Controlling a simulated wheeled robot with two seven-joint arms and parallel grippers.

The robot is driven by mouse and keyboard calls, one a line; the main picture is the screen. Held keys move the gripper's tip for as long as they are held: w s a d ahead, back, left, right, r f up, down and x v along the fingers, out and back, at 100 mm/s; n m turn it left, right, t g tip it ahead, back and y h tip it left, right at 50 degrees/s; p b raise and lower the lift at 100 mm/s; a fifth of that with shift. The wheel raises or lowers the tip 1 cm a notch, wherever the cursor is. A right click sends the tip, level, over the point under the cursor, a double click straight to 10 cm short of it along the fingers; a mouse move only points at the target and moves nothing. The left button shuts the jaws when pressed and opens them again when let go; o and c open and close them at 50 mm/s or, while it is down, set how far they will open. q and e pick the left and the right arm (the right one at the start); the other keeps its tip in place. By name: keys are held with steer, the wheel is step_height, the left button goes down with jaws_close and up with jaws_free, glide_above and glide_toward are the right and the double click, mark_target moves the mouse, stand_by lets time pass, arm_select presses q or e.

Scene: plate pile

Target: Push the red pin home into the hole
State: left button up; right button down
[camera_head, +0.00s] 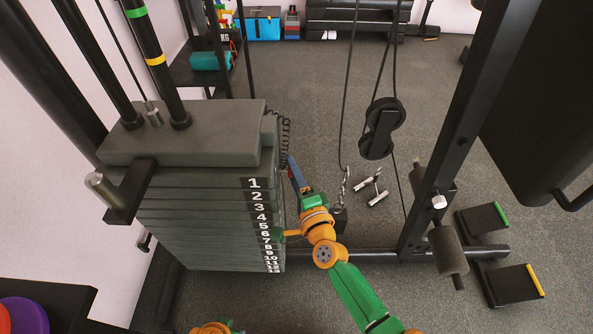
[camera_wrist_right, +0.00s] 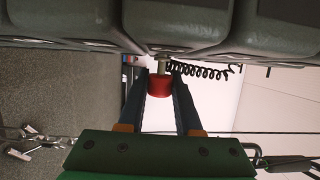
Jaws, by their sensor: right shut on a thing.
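The red pin (camera_wrist_right: 159,86) has a round red head and a short metal shaft. In the right wrist view its head sits between the blue fingers of my right gripper (camera_wrist_right: 159,80), which is shut on it. The shaft points at the dark plates of the weight stack (camera_wrist_right: 176,33), and some bare metal shows between head and plates. The hole itself is hidden. In the head view my right gripper (camera_head: 295,170) is at the right side of the numbered stack (camera_head: 190,202), near the upper plates; the pin is not clear there. My left gripper is not in view.
A black coiled cord (camera_wrist_right: 198,71) hangs beside the pin. A pulley (camera_head: 381,128) with cables, a hanging chain and the black machine frame (camera_head: 455,130) stand to the right. A metal handle lies on the grey floor, with clear floor behind the pulley.

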steer(key=c, duration=0.5)
jaws_free()
